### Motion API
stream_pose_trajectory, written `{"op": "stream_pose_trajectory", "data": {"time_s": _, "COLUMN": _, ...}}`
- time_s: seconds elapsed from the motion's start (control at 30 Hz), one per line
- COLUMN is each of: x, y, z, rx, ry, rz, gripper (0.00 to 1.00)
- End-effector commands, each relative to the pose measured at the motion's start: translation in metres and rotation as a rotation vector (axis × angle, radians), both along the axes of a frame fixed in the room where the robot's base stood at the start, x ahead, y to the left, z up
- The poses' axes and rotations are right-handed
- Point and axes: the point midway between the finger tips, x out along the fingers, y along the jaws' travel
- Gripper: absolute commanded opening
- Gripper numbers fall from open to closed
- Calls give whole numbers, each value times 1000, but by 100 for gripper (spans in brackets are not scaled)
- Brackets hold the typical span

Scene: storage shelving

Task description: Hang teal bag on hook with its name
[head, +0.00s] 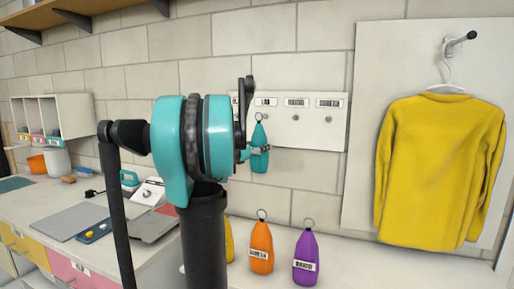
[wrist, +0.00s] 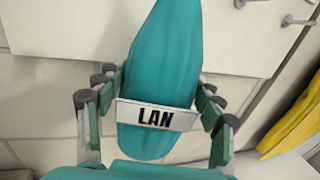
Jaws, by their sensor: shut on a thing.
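The teal bag (head: 260,160) hangs upright in front of the white hook board (head: 312,133), with its ring at its top. In the wrist view the teal bag (wrist: 165,55) carries a white label reading LAN. My gripper (wrist: 158,88) is shut on it, with a finger on each side near the label. In the head view my gripper (head: 254,151) is partly hidden behind my teal wrist. The board has several labels above small hooks; the label (head: 265,102) above the bag is too small to read surely. I cannot tell whether the ring touches a hook.
An orange bag (head: 261,248) and a purple bag (head: 306,260) stand on the counter below, with a yellow bag (head: 229,240) partly hidden by my arm. A yellow sweater (head: 440,170) hangs at the right. A laptop (head: 153,226) and small items lie at the left.

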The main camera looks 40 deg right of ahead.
Motion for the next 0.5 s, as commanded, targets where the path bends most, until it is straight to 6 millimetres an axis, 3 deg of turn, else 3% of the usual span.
{"op": "stream_pose_trajectory", "data": {"time_s": 0.5, "x": 13, "y": -25, "z": -2, "rx": 0, "ry": 0, "rz": 0, "gripper": 8}}
